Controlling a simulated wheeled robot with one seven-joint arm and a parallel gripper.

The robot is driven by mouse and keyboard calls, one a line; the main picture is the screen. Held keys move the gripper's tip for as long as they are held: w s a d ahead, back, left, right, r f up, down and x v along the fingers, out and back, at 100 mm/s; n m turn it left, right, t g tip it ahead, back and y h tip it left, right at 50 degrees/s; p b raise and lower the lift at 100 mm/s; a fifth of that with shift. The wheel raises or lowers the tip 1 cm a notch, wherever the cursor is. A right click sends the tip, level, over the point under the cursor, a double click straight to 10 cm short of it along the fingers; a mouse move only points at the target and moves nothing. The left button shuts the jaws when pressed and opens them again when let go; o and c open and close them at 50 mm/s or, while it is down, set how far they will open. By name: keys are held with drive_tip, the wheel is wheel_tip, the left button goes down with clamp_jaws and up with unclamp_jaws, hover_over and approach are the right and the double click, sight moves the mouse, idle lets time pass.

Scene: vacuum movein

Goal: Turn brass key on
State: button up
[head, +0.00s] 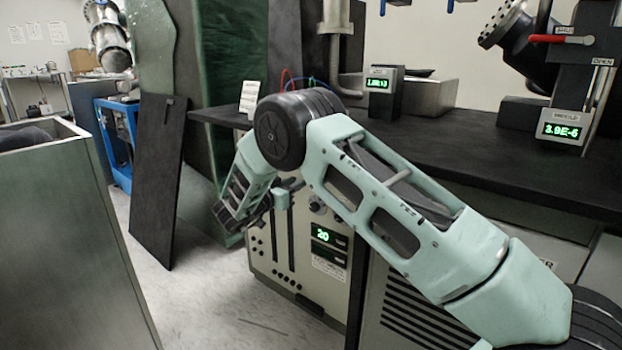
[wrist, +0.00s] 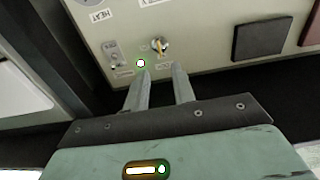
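The brass key (wrist: 159,46) sits in a round lock on the pale panel in the wrist view, beside a lit green-white lamp (wrist: 141,63). My gripper (wrist: 160,80) points at the panel with its two fingers apart and nothing between them. The fingertips are just below the key in the picture and appear not to touch it. In the head view my gripper (head: 238,208) hangs at the left of my arm, in front of the cabinet. The key cannot be made out in the head view.
The cabinet (head: 330,275) with a green "20" display stands under the black bench (head: 480,170). A dark board (head: 157,180) leans at the left, and a metal bin (head: 65,250) is at the front left. A small switch (wrist: 114,54) is left of the key.

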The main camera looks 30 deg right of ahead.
drive_tip(key=b+x, duration=0.1)
drive_tip(key=x, duration=0.7)
drive_tip(key=shift+d, duration=0.25)
drive_tip(key=shift+w, duration=0.1)
clamp_jaws()
